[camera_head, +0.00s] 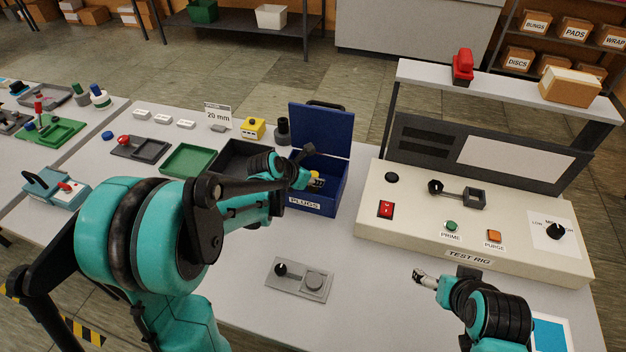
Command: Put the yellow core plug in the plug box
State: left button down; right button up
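The blue plug box (304,204), labelled PLUGS, stands mid-table with its lid raised at the back. My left gripper (317,181) reaches in from the left, its fingertips at the box opening. A small yellow piece, which looks like the yellow core plug (315,178), shows at these fingertips. It is mostly hidden, and I cannot tell whether it is gripped or lies loose in the box. My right gripper (420,275) is over the table in front of the test rig, apart from the box, with no object visible at it. Its finger opening is too small to tell.
The cream test rig (470,232) with its buttons and knob stands right of the box. A grey plate (300,280) with a black knob lies in front. Green (188,160) and black trays and a yellow block (253,128) lie left and behind. The front middle of the table is mostly clear.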

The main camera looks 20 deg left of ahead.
pick_arm(q)
jog(key=shift+f, duration=0.15)
jog(key=c, duration=1.2)
grip_release()
